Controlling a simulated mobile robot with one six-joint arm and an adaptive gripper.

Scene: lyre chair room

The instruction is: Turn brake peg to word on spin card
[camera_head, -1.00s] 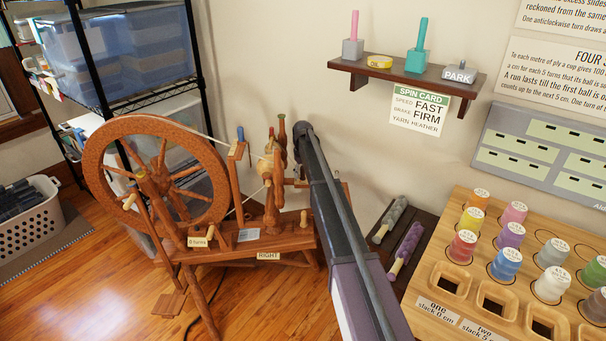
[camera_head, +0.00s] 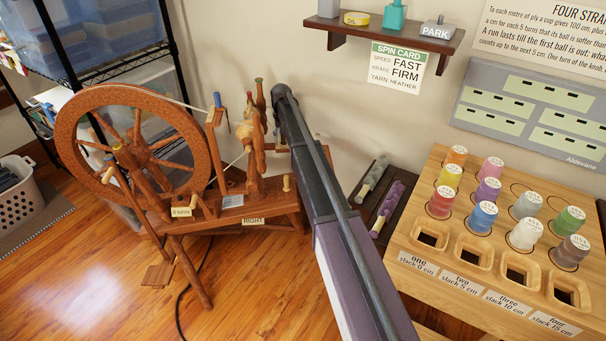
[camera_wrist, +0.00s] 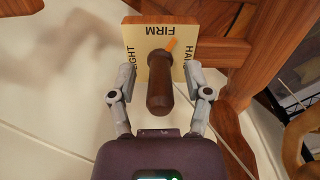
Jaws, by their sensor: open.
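The brake peg (camera_wrist: 160,92) is a dark brown turned handle on a square cream dial (camera_wrist: 135,40) in the wrist view. The dial reads FIRM at the top, with partly covered words at left and right, the right one starting HA. The peg's orange pointer (camera_wrist: 171,45) leans up and right, between FIRM and the right word, nearer FIRM. My gripper (camera_wrist: 161,76) is open, one finger each side of the peg, with gaps visible. The spin card (camera_head: 397,72) reads speed FAST, brake FIRM, yarn HEATHER. In the head view, my arm hides the peg and dial.
The spinning wheel (camera_head: 70,140) stands left of my arm, with a RIGHT label (camera_head: 253,221) on its base. A wall shelf (camera_head: 390,33) is above the card. A wooden bobbin rack (camera_head: 420,185) stands at right. Open floor (camera_head: 250,290) lies in front.

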